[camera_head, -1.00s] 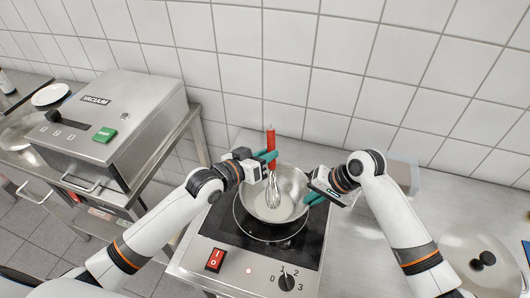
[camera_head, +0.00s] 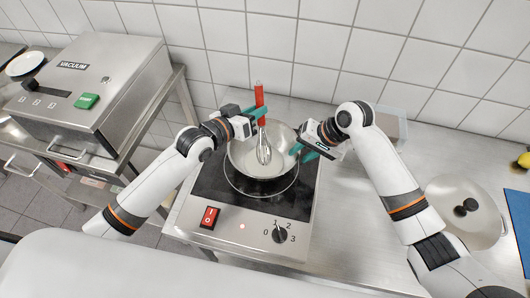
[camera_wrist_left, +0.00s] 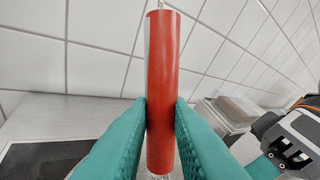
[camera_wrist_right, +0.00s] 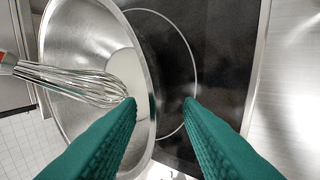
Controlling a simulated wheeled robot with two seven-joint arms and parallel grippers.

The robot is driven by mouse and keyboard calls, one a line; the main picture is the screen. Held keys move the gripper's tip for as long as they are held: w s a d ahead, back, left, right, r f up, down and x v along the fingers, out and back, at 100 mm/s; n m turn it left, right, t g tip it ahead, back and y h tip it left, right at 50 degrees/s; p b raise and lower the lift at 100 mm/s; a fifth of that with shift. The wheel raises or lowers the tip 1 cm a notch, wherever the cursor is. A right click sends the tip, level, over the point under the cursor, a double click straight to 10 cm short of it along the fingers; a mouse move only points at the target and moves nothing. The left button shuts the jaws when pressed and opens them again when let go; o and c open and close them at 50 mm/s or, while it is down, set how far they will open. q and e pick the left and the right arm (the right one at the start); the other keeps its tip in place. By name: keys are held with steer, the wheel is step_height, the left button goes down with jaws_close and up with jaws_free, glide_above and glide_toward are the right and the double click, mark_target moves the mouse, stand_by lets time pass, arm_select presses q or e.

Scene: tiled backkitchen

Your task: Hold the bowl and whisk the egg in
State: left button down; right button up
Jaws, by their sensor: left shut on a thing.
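The whisk has a red handle (camera_head: 259,96) and a wire head (camera_head: 264,150). My left gripper (camera_head: 258,113) is shut on the red handle, clear in the left wrist view (camera_wrist_left: 162,60). The whisk stands nearly upright with its wires inside the steel bowl (camera_head: 237,156). The bowl is above the black hob (camera_head: 215,180), set toward the back of the ring. My right gripper (camera_head: 304,151) is at the bowl's right rim. In the right wrist view its fingers are apart, with the bowl's rim (camera_wrist_right: 151,92) between them. The egg cannot be told apart from the pale bowl inside.
The hob has a red switch (camera_head: 209,217) and a dial (camera_head: 279,235) in front. A vacuum machine (camera_head: 130,65) stands on the left table. A clear container (camera_head: 385,120) is behind my right arm; a lid (camera_head: 467,205) and blue board (camera_head: 519,225) are at right. A tiled wall closes the back.

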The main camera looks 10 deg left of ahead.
mark_target(257, 94)
steer(key=v, duration=0.9)
stand_by(0.6)
steer(key=shift+r, duration=0.15)
steer(key=v, duration=1.1)
steer(key=shift+d+r, duration=0.2)
steer(key=shift+r, duration=0.15)
